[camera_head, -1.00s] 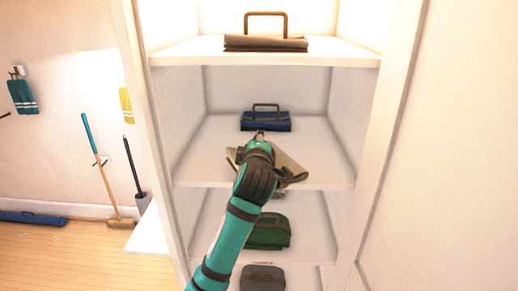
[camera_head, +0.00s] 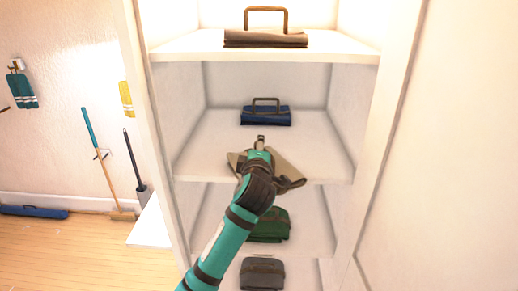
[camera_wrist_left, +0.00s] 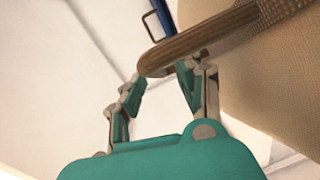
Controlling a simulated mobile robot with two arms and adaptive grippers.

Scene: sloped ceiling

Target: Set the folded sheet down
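The folded sheet (camera_head: 287,169) is a beige-grey cloth lying askew at the front of the middle shelf (camera_head: 200,165), its front corner over the shelf edge. In the left wrist view its cloth (camera_wrist_left: 270,85) fills the right side, with a brown handle (camera_wrist_left: 205,38) crossing the top. My left gripper (camera_head: 259,142) is above the sheet, and my arm hides part of it. In the wrist view the gripper's fingers (camera_wrist_left: 160,82) stand apart, with the handle just beyond their tips. Whether the right finger touches it is unclear. My right gripper is not in view.
A blue folded item (camera_head: 265,117) with a handle lies further back on the same shelf. A brown one (camera_head: 265,39) is on the shelf above. Green (camera_head: 270,225) and grey (camera_head: 262,273) bundles are below. Cabinet walls close in both sides.

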